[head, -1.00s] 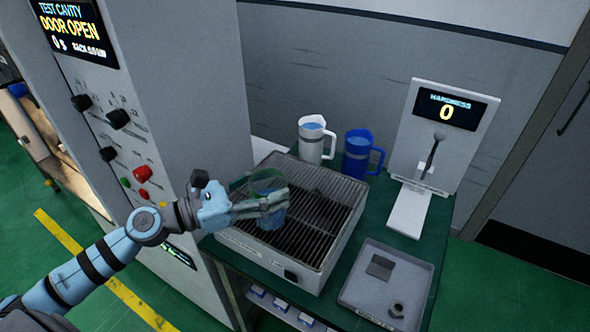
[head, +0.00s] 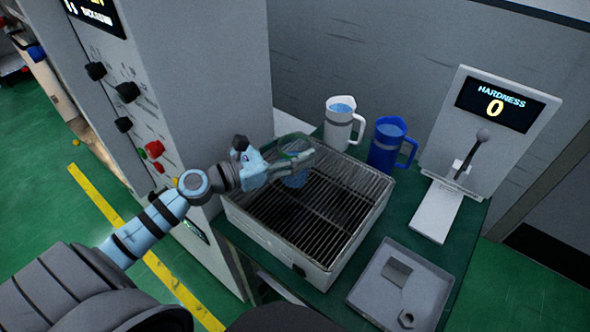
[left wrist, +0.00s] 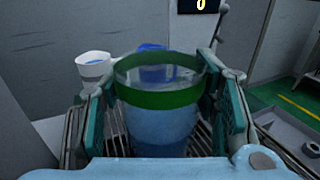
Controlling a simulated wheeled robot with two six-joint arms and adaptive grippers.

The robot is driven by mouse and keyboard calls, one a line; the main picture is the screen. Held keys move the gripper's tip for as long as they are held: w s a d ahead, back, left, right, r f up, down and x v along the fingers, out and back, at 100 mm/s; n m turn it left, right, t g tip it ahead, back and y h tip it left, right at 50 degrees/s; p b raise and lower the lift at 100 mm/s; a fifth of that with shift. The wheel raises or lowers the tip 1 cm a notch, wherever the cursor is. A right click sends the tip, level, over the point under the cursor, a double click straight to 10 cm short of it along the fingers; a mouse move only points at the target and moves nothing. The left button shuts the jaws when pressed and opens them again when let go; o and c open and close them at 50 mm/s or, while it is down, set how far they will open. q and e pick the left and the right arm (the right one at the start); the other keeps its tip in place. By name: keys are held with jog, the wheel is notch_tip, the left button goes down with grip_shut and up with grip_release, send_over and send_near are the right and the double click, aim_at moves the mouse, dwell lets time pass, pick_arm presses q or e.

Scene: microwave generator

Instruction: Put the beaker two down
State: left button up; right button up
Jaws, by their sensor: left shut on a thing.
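A clear beaker with a green band and blue liquid, beaker two as far as I can tell, shows large in the left wrist view (left wrist: 160,105) and small in the head view (head: 295,172). My left gripper (head: 291,163) is shut on it, with one finger on each side of the glass in the left wrist view. The beaker is upright, over the far left part of the metal grill (head: 318,222). I cannot tell whether its base touches the bars. My right gripper is not in view.
A white jug (head: 341,122) and a blue jug (head: 388,145) stand behind the grill. A hardness tester (head: 470,150) stands at right, with a grey tray (head: 385,300) holding small parts before it. The grill's right and front bars are clear. A control panel (head: 125,95) rises at left.

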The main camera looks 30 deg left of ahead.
pick_arm(q)
notch_tip(320, 180, down, 4)
jog(key=shift+s+r+b, duration=0.1)
jog(key=shift+r+b, duration=0.15)
jog(key=shift+b, duration=0.45)
jog(key=shift+s+r, duration=0.2)
jog(key=shift+s, duration=0.1)
jog(key=shift+w+f, duration=0.1)
jog(key=shift+f, duration=0.05)
jog(key=o, duration=1.4)
jog(key=shift+w, duration=0.1)
